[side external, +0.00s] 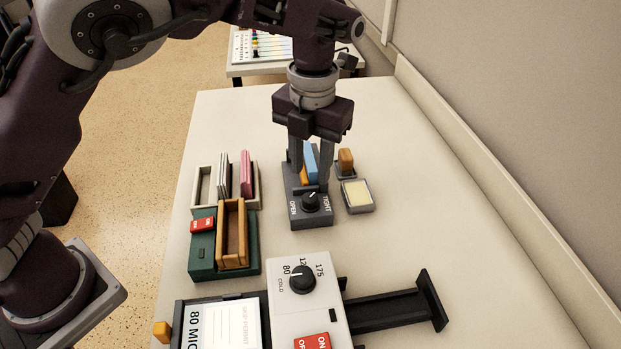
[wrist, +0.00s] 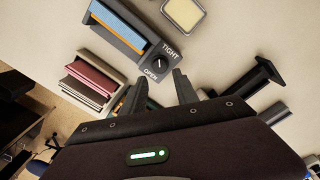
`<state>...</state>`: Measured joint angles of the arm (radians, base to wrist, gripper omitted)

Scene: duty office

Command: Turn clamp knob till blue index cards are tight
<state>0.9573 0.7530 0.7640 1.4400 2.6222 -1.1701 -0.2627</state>
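The dark grey clamp (side external: 312,221) stands mid-table with a round black knob (side external: 310,201) on its front, marked OPEN at left and TIGHT at right. The knob (wrist: 157,63) also shows in the wrist view; its pale pointer mark lies somewhere between the two words. Blue index cards (side external: 311,163) stand in the clamp behind the knob, with an orange piece (side external: 304,176) beside them. They show at the top of the wrist view (wrist: 118,22). My gripper (side external: 311,179) points down over the clamp, fingers apart and empty. In the wrist view, its fingertips (wrist: 160,74) are near the knob's sides; contact cannot be told.
A rack (side external: 200,186) with white and pink cards and a green unit (side external: 203,262) with a wooden box stand left. A pale-yellow pad (side external: 357,194) and orange block (side external: 346,158) sit right. A white dial device (side external: 300,313) is in front. Free table lies right.

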